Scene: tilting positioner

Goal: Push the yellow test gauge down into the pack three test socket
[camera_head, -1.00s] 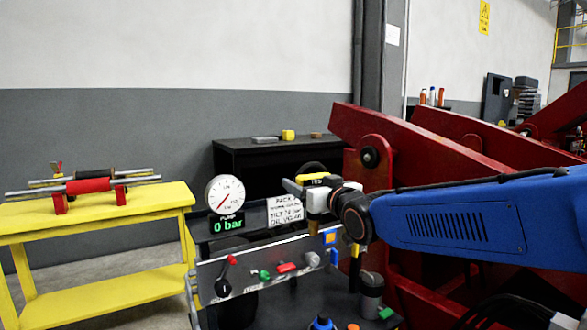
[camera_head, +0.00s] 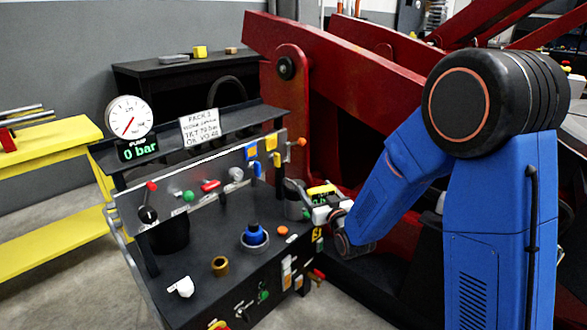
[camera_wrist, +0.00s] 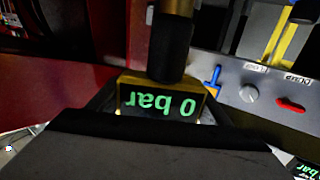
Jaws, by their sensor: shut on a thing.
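The yellow test gauge (camera_head: 321,189) is in my gripper (camera_head: 318,200), low at the right end of the black bench. In the wrist view the gauge (camera_wrist: 125,82) shows its yellow rim and an upside-down green "0 bar" display. A dark cylindrical part with a brownish collar stands just beyond it; I cannot tell whether it belongs to the gauge. My gripper (camera_wrist: 160,112) is shut on the gauge, with dark jaws on both sides. A yellow "3" label (camera_head: 317,235) is on the bench edge below the gripper. I cannot make out the test socket opening.
A panel with levers and knobs (camera_head: 215,186) runs along the bench back. A pump dial (camera_head: 129,116) reads 0 bar. A grey canister (camera_head: 292,203) stands close left of my gripper. A blue-topped fitting (camera_head: 254,236) and brass piece (camera_head: 220,266) sit on the bench. Red beams (camera_head: 360,60) rise behind.

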